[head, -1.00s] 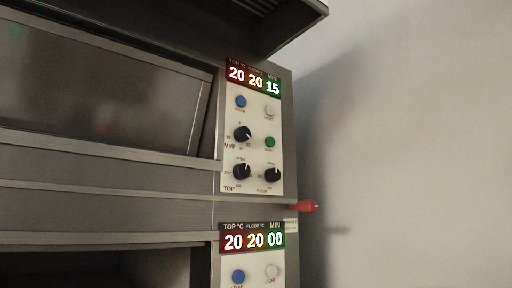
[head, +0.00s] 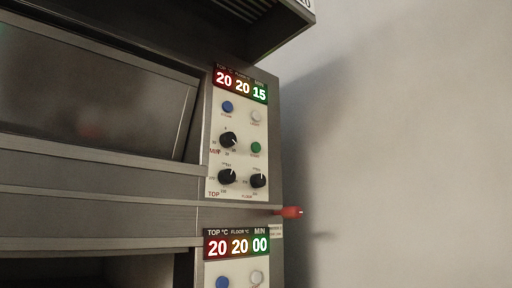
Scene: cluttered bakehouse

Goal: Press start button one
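The upper oven's control panel (head: 240,117) is on the right side of the steel oven front. Its display (head: 241,87) reads 20, 20 and 15. A green button (head: 256,147), likely the start button, sits at the panel's right, beside a black minutes knob (head: 228,139). A blue button (head: 228,106) and a white button (head: 255,116) are above. Two more black knobs, one at the left (head: 227,176) and one at the right (head: 258,180), are below. Neither of my grippers is in view.
A lower panel's display (head: 237,244) reads 20, 20 and 00, with a blue button (head: 222,282) and a white button (head: 257,277) under it. A red-tipped part (head: 291,212) sticks out from the oven's right side. A hood (head: 250,20) overhangs above. A bare wall (head: 420,150) is at right.

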